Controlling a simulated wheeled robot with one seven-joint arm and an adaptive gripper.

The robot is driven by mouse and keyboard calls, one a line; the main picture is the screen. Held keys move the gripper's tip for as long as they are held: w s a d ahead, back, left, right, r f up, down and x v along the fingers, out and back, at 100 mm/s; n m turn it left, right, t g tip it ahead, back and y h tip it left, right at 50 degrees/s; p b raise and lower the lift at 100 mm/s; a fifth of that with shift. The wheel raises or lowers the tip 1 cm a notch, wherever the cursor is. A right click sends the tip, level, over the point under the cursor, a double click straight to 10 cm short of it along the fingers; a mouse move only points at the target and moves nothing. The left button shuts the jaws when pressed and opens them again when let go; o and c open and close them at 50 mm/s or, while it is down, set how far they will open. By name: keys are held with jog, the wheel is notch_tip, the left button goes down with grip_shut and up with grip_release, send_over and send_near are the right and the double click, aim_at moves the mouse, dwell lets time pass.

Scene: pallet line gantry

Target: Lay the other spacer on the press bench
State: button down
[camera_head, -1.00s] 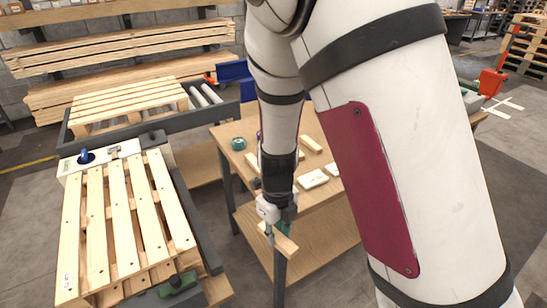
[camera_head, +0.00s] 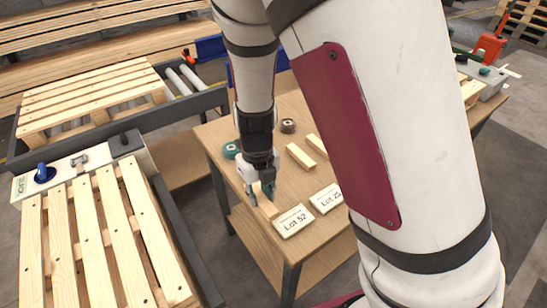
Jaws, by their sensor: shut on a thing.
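My gripper (camera_head: 260,192) points down over the left front part of a wooden-topped bench (camera_head: 282,185). It is shut on a short pale wooden spacer (camera_head: 268,208), which is partly hidden by the fingers. The spacer is at the bench top, left of the Lot 52 card; I cannot tell whether it touches the surface. Two more pale wooden pieces lie on the bench farther back, one (camera_head: 300,156) fully in view and one (camera_head: 318,146) partly behind my arm.
White cards marked Lot 52 (camera_head: 293,221) and Lot 25 (camera_head: 327,199) lie right of my gripper. A green tape roll (camera_head: 231,149) and a dark roll (camera_head: 288,126) stand behind. A slatted pallet (camera_head: 95,240) is at the left. My arm hides the bench's right part.

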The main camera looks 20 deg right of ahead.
jog(key=w+d, duration=0.3)
jog(key=w, duration=0.1)
jog(key=w+d+f+b, duration=0.1)
jog(key=w+d, duration=0.2)
jog(key=w, duration=0.2)
jog(key=w+d+b, duration=0.1)
jog(key=w+d, duration=0.2)
jog(key=w, duration=0.1)
jog(key=shift+w+d+f, duration=0.15)
jog(key=shift+w+f, duration=0.15)
jog(key=shift+w, duration=0.05)
jog(key=shift+f, duration=1.7)
jog(key=shift+f, duration=0.15)
jog(key=c, duration=1.3)
grip_release()
jog(key=shift+c, duration=0.2)
